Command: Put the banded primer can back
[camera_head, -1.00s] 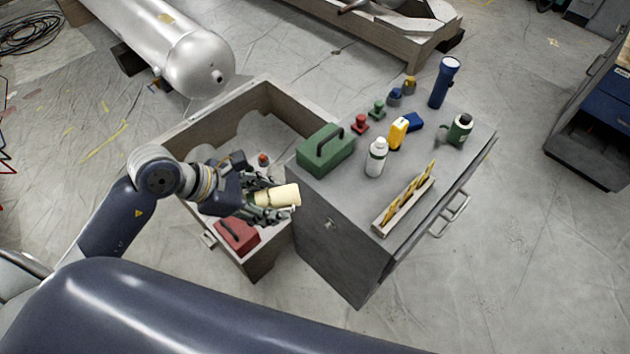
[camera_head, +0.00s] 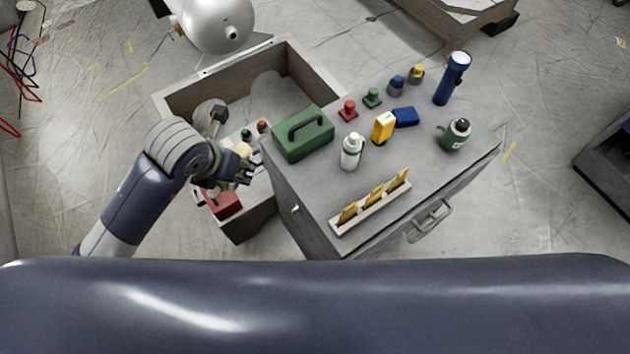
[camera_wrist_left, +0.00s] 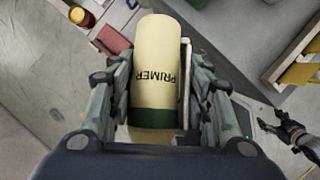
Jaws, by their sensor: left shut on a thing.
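The primer can (camera_wrist_left: 158,60) is cream with a dark green band near one end, and the word PRIMER faces the left wrist camera. My left gripper (camera_wrist_left: 160,100) is shut around it, with fingers on both sides. In the head view the left gripper (camera_head: 243,163) is over the near part of an open wooden crate (camera_head: 168,103), beside the grey cabinet. There the can (camera_head: 243,150) is mostly hidden by the gripper. A dark gripper (camera_wrist_left: 297,136), apparently my right one, shows at the right of the wrist view; its opening is unclear.
The crate holds a red box (camera_head: 222,204) and small green and red-orange items. The cabinet top (camera_head: 300,190) bears a green toolbox (camera_head: 303,135), a white bottle (camera_head: 351,152), a rack with yellow pieces (camera_head: 370,208), a flashlight (camera_head: 453,78) and several smaller things.

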